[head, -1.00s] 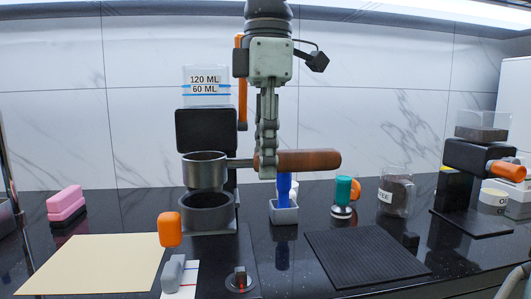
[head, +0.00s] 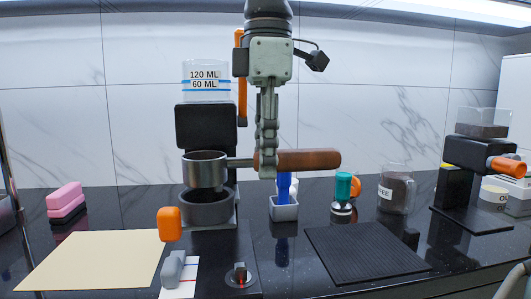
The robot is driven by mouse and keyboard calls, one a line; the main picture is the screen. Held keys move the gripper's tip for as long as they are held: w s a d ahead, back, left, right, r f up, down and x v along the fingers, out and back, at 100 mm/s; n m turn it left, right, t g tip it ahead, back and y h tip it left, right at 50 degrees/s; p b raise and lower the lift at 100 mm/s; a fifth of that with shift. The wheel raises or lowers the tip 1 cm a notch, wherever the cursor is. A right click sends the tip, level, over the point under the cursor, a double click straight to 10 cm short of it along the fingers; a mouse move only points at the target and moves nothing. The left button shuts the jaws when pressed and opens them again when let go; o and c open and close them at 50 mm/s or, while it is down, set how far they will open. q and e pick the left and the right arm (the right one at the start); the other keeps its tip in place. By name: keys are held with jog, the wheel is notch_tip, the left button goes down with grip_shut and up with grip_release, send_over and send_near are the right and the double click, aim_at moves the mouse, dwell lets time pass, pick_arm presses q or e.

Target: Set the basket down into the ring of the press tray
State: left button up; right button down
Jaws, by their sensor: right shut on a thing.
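The basket (head: 205,171) is a dark grey metal cup with a brown wooden handle (head: 315,159) reaching right. My right gripper (head: 267,165) comes down from above and is shut on the handle near its inner end. The basket hangs upright over the ring (head: 207,211) of the press tray, a dark round holder on the machine. The basket's lower edge overlaps the ring's top in the picture; I cannot tell whether they touch.
An orange knob (head: 169,224) stands at the ring's front left. A grey holder with a blue-handled tool (head: 284,206) and a teal-topped tamper (head: 343,190) stand to the right. A black ribbed mat (head: 366,250) lies clear. A coffee jar (head: 396,190) and a grinder (head: 474,160) stand farther right.

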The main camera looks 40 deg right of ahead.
jog(key=shift+f, duration=0.45)
jog(key=shift+f+b, duration=0.35)
jog(key=shift+b, duration=0.2)
jog(key=shift+f, duration=0.25)
jog(key=shift+f+b, duration=0.45)
jog(key=shift+b, duration=0.05)
jog(key=shift+f, duration=0.3)
dwell(0.6)
jog(key=c, duration=1.1)
grip_release()
jog(key=shift+c, duration=0.2)
notch_tip(320, 180, up, 7)
jog(key=p, duration=0.5)
jog(key=shift+r+p, duration=0.1)
jog(key=shift+p, duration=0.25)
